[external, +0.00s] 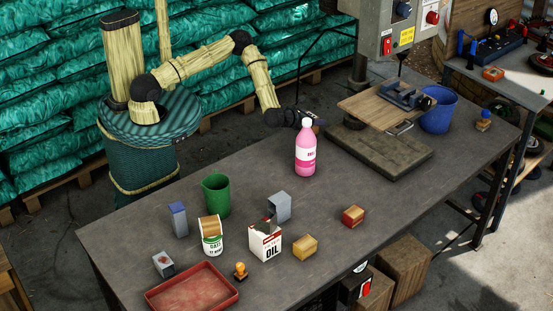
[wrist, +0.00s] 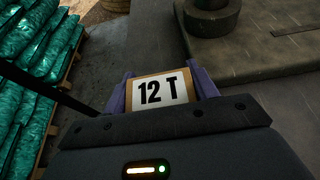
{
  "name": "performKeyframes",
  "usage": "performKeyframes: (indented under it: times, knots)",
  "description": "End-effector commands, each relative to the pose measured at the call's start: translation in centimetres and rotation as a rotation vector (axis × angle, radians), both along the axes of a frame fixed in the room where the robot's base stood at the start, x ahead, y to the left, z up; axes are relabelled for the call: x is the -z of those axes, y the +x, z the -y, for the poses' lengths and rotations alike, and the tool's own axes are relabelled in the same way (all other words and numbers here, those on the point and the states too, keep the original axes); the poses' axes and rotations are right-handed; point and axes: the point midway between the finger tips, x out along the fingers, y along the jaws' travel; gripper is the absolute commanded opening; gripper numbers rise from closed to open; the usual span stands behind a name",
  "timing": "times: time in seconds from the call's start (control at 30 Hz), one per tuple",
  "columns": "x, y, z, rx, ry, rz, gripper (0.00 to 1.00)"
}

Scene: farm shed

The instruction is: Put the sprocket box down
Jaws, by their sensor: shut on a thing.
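In the external view my gripper (external: 314,121) is near the far edge of the workbench (external: 330,190), just behind a pink bottle (external: 306,158). The box cannot be made out there. In the wrist view the box appears in front of the bench's edge, with floor to its left. Its underside is hidden, and I cannot tell its height.
A grey machine base (external: 378,150) stands right of my gripper. Toward the front left are a green cup (external: 216,196), an oil carton (external: 265,244), a red tray (external: 192,290) and several small boxes. Bare bench top lies between the bottle and the front edge.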

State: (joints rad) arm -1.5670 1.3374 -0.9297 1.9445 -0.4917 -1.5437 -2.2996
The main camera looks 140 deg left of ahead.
Motion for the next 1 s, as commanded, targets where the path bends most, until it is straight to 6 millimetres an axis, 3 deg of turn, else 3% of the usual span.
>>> performKeyframes:
  times: [0.1, 0.47, 0.5, 0.6, 1.0]
  knots:
    - [0.98, 0.00, 0.02, 0.000, 0.001, 0.000, 0.32]
    - [1.32, 0.00, 0.00, 0.000, 0.001, 0.000, 0.32]
    - [1.26, -0.01, 0.00, 0.000, 0.001, 0.000, 0.64]
    - [1.24, -0.01, 0.01, 0.000, 0.000, 0.000, 0.80]
    - [0.81, 0.04, 0.29, 0.002, 0.000, 0.000, 0.80]
